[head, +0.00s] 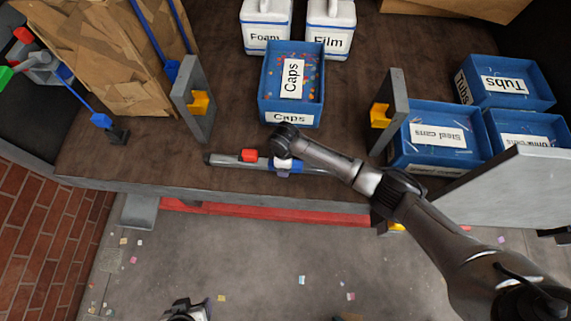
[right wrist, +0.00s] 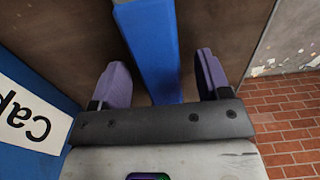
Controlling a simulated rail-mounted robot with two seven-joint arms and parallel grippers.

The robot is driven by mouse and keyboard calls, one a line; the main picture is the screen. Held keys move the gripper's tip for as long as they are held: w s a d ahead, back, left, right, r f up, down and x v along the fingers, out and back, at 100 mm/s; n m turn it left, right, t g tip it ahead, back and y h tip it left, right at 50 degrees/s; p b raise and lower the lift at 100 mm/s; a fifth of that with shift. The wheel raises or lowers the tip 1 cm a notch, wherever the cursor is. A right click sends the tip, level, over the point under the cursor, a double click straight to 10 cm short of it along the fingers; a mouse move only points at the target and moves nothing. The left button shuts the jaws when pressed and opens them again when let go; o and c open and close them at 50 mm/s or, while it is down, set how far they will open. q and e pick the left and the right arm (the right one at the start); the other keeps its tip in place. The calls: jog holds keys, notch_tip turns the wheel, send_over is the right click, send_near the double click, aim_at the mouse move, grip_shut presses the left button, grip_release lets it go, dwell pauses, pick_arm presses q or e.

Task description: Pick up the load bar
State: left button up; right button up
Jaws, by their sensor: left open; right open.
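The load bar (head: 225,160) is a grey bar with a red grip (head: 249,155) and a blue grip (head: 298,166). It lies along the front of the brown bench. My right gripper (head: 283,168) is over the blue grip, pointing down. In the right wrist view, its purple fingers (right wrist: 161,62) are open on either side of the blue grip (right wrist: 150,45), with a gap on each side. My left gripper (head: 187,311) is open, low at the bottom edge of the head view, well away from the bar and partly cut off.
A blue Caps bin (head: 264,100) stands behind the bar. Two grey uprights with yellow hooks (head: 200,103) (head: 380,115) flank it. Foam and Film containers (head: 266,25) stand behind. Blue bins (head: 435,155) are at right, flattened cardboard (head: 100,60) at left. Floor in front is mostly clear.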

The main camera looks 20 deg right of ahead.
jog(key=shift+f, duration=0.1)
grip_shut()
dwell(0.7)
dwell(0.3)
